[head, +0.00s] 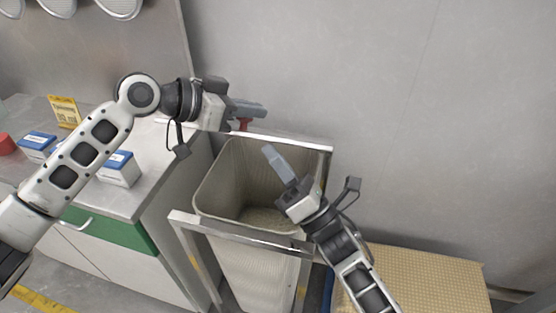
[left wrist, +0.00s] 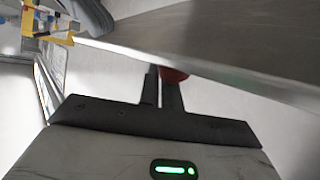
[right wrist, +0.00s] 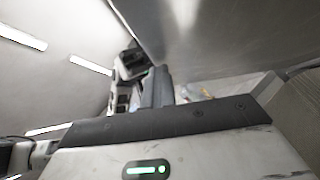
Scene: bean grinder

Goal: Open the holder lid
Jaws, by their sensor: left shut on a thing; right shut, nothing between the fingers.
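The metal holder (head: 245,236) is a frame around a beige bin (head: 222,178), whose mouth is uncovered. At its back edge the lid (head: 300,142) shows as a thin metal strip, seemingly tilted up and seen nearly edge-on. A broad metal sheet, apparently the lid, fills the upper right of the left wrist view (left wrist: 215,45) and the top of the right wrist view (right wrist: 200,35). My left gripper (head: 254,108) is shut on a red handle (head: 243,123) at the back edge; the handle also shows behind the fingers (left wrist: 174,75). My right gripper (head: 275,160) is shut and empty above the bin.
A beige ribbed surface (head: 430,275) lies to the lower right. A grey wall (head: 400,110) is close behind the holder.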

